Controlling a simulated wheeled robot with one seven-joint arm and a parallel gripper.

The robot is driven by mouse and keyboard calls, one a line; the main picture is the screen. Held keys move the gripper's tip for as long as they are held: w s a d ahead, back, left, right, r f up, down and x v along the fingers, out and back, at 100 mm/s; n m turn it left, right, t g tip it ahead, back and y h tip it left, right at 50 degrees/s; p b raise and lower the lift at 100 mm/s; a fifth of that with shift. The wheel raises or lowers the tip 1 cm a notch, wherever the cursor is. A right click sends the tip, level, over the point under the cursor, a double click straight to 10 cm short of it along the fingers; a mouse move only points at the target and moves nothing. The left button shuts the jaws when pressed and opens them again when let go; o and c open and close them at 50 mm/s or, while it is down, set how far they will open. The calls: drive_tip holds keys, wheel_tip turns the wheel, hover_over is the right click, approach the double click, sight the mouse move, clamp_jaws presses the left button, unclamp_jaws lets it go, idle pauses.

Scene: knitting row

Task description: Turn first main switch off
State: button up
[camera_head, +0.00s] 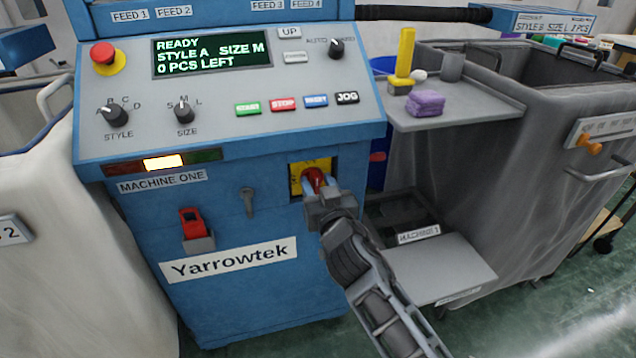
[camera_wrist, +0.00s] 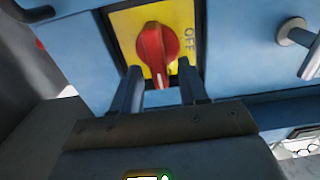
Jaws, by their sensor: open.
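The main switch is a red rotary knob (camera_head: 315,180) on a yellow plate (camera_head: 297,181) at the lower right of the blue machine marked MACHINE ONE. In the wrist view the red knob (camera_wrist: 155,50) stands roughly upright on the yellow plate (camera_wrist: 183,18), with OFF printed to its right. My gripper (camera_head: 316,190) is in front of the switch. In the wrist view its two fingers (camera_wrist: 163,88) are open, one on each side below the knob. Whether they touch the knob I cannot tell. Any other print on the plate is hidden or out of view.
The panel (camera_head: 215,75) reads READY, STYLE A, SIZE M, 0 PCS LEFT. An amber lamp (camera_head: 163,162) is lit. A red emergency button (camera_head: 104,55), a key (camera_head: 248,201) and a red lever (camera_head: 193,222) are nearby. A grey shelf (camera_head: 470,110) and bin stand right.

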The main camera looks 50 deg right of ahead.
drive_tip(key=shift+w, duration=0.1)
drive_tip(key=shift+c, duration=0.4)
clamp_jaws()
drive_tip(key=n, duration=0.4)
drive_tip(key=shift+w+a+f+n+b, duration=0.2)
drive_tip(key=shift+a+n+b, duration=0.1)
drive_tip(key=shift+b, duration=0.1)
drive_tip(key=shift+w+a+f+n+p, duration=0.15)
drive_tip(key=shift+f+n+p, duration=0.1)
drive_tip(key=shift+n, duration=2)
drive_tip(key=shift+a+f+n+p, duration=0.1)
drive_tip(key=shift+f+n+p, duration=0.1)
drive_tip(key=shift+n, duration=2)
drive_tip(key=shift+w+a+f+n+p, duration=0.15)
drive_tip(key=shift+f+n+p, duration=0.1)
drive_tip(key=shift+n, duration=2)
